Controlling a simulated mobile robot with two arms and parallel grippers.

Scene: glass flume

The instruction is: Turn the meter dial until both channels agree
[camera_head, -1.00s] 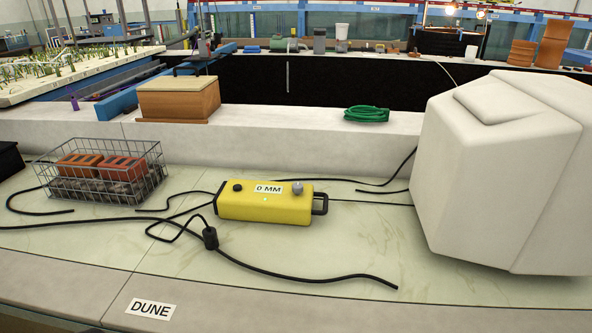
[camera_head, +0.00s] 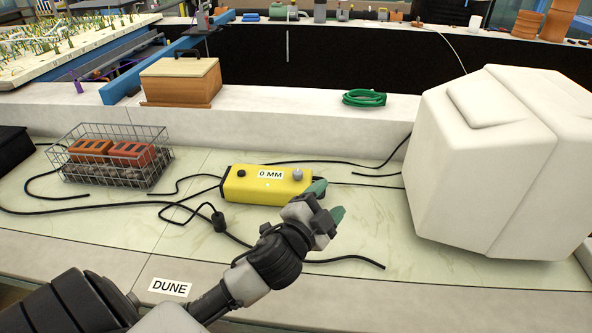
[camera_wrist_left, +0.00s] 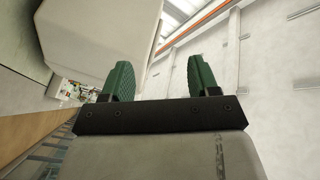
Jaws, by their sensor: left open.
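The yellow meter (camera_head: 240,189) lies on the pale bench top in the head view, with a "0 MM" label (camera_head: 270,174) on its top. A grey dial (camera_head: 297,175) sits at its right end and a black knob (camera_head: 242,171) at its left end. The meter does not show in the wrist view. My right gripper is not in view.
A wire basket (camera_head: 112,170) with orange bricks stands at left. Black cables (camera_head: 340,264) cross the bench around the meter. A large white block-shaped thing (camera_head: 470,190) stands at right. A wooden box (camera_head: 180,84) and green coil (camera_head: 364,98) sit on the ledge behind.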

